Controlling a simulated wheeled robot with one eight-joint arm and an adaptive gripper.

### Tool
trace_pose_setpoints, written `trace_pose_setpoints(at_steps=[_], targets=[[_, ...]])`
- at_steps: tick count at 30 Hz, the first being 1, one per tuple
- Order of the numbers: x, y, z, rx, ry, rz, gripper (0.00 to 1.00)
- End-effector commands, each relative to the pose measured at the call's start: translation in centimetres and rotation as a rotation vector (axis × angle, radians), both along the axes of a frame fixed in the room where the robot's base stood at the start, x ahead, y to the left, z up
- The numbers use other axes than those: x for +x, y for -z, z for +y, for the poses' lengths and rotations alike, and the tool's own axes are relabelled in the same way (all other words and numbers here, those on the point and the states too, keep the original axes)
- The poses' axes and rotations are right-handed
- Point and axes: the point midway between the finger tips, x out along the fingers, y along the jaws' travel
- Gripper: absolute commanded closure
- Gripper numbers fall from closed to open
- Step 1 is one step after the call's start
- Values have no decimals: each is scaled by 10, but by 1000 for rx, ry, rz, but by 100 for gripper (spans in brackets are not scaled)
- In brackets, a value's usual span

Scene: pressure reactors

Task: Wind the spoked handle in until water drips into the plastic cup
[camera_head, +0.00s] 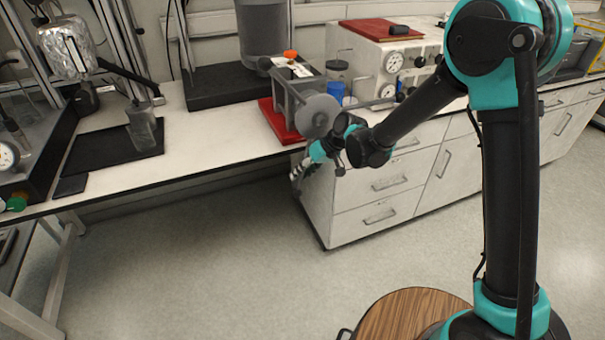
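A clear plastic cup (144,128) stands on a black mat (95,150) on the bench at left. I see no water in it at this size. Above and left of it is a foil-wrapped vessel (66,47) with a dark bar reaching towards the cup. I cannot pick out a spoked handle for certain. My gripper (297,180) hangs in front of the bench edge by the drawers, pointing down and left, well to the right of the cup. Its fingers are small and partly hidden, so their opening is unclear.
A grey device with a round disc (315,114) stands on a red tray (282,128) just behind my gripper. A gauge box (376,60) stands behind it. White drawers (370,190) are below. White bench top (205,130) is clear between the mat and the red tray.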

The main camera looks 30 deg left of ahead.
Motion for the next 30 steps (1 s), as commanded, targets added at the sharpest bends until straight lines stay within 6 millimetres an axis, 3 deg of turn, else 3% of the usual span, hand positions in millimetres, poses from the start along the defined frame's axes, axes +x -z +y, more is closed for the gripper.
trace_pose_setpoints(at_steps=[13, 30], targets=[[2, -9, -7, -1, 2, -1, 66], [10, -88, -60, -1, 1, 0, 66]])
